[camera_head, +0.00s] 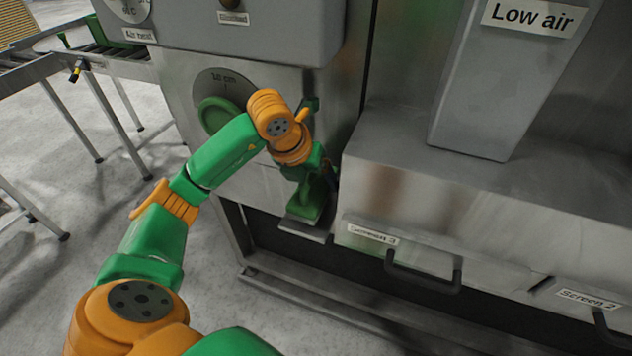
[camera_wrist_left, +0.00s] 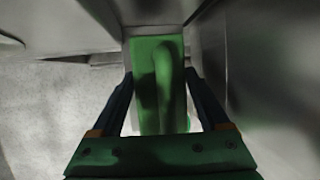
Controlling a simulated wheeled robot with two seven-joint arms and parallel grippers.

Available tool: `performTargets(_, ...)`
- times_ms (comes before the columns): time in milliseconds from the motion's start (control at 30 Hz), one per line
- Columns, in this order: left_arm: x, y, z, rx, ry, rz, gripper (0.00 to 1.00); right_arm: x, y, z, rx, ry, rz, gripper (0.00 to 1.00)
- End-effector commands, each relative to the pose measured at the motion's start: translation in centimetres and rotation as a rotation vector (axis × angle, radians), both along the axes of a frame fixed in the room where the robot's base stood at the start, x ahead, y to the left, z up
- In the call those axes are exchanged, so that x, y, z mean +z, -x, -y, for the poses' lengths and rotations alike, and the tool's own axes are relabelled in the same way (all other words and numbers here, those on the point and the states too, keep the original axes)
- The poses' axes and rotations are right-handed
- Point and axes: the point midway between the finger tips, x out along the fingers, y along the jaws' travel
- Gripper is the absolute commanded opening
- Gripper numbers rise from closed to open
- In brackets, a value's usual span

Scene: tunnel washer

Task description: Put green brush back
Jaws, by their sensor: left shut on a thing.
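The green brush (camera_head: 309,203) stands on a small metal ledge (camera_head: 306,230) at the front of the grey machine, partly hidden by my left wrist. In the left wrist view the brush (camera_wrist_left: 146,62) shows as a green block with a rounded handle lying between the two fingers. My left gripper (camera_head: 317,178) is shut on the brush; it also shows in the left wrist view (camera_wrist_left: 163,82). The brush looks low over or touching the ledge; I cannot tell which. My right gripper is not in view.
A drawer labelled Screen 3 (camera_head: 372,234) with a black handle (camera_head: 424,279) is just right of the ledge. A steel housing (camera_head: 480,185) rises beside my left gripper. A round green dial (camera_head: 217,113) is behind my arm. Open floor (camera_head: 60,265) lies to the left.

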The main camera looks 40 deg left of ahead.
Motion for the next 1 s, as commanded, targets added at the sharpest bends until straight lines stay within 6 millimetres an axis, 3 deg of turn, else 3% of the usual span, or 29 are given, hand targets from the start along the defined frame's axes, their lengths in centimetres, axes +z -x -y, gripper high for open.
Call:
performTargets(133, -1.7, -0.2, -0.1, 0.000, 0.002, -0.005, 0.26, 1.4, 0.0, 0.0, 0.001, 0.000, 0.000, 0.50)
performTargets(500, -2.7, -0.4, -0.1, 0.000, 0.000, 0.001, 0.26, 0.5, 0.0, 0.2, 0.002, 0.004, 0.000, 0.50)
performTargets(533, -2.5, -0.4, -0.1, 0.000, 0.000, 0.000, 0.86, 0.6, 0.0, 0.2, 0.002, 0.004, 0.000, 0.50)
performTargets(600, -2.5, -0.3, -0.1, 0.000, 0.000, 0.000, 1.00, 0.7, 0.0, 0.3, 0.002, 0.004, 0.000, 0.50)
performTargets(800, -2.3, -0.4, -0.1, 0.000, 0.001, 0.000, 1.00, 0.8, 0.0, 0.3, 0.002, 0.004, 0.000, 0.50)
performTargets(867, -1.7, -0.3, -0.1, 0.000, 0.001, 0.001, 1.00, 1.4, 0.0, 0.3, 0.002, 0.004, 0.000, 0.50)
performTargets(1000, 0.7, 0.8, -0.3, -0.001, -0.002, 0.007, 1.00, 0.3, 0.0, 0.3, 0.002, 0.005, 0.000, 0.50)
